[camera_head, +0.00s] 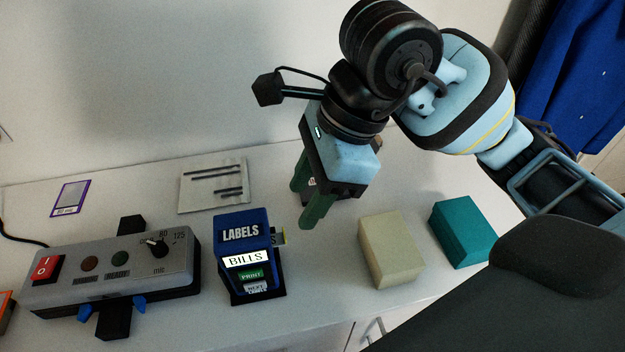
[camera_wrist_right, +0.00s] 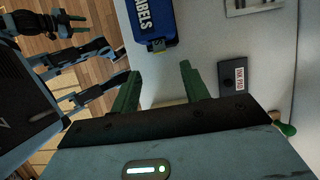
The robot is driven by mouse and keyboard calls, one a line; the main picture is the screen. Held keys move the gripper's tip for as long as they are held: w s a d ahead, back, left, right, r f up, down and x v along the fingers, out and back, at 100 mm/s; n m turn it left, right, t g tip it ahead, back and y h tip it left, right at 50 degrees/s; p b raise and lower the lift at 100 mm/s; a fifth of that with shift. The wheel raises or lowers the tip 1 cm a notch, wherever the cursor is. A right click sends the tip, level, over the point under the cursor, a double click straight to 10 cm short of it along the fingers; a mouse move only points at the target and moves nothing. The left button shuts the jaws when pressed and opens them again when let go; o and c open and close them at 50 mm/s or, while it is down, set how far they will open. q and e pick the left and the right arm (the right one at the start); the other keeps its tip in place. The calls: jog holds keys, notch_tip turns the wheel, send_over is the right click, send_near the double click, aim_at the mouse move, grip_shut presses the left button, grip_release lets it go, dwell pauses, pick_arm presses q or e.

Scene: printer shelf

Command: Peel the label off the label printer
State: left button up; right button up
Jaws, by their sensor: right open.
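The blue label printer (camera_head: 242,228) stands upright on the white surface, with "LABELS" on top, a lit screen reading "BILLS" and buttons below. A small printed label (camera_head: 279,239) with a yellowish edge sticks out from its right side, partly hidden by the housing. My right gripper (camera_head: 308,196) is open, its green fingers pointing down behind and to the right of the printer, apart from it. In the right wrist view the printer (camera_wrist_right: 153,20) lies beyond the open fingers, and I make out no label between them.
A grey laminator-like device (camera_head: 110,270) stands left of the printer. A cream block (camera_head: 390,250) and a teal block (camera_head: 463,231) sit to the right. An ink pad (camera_wrist_right: 236,76) lies near the right gripper.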

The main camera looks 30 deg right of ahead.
pick_arm(q)
jog(key=shift+s+f, duration=0.2)
jog(key=shift+s, duration=0.1)
pick_arm(e)
jog(key=x, duration=0.6)
jog(key=shift+f, duration=0.3)
pick_arm(q)
jog(key=shift+w, duration=0.1)
pick_arm(e)
jog(key=shift+a, duration=0.15)
jog(key=shift+c, duration=0.7)
grip_shut()
pick_arm(q)
jog(key=shift+w, duration=0.25)
jog(key=shift+s+f+b, duration=0.1)
jog(key=shift+s+b, duration=0.2)
jog(key=shift+s, duration=0.15)
pick_arm(e)
jog(key=shift+s+d, duration=0.1)
jog(key=shift+d, duration=0.4)
jog(key=shift+d, duration=0.3)
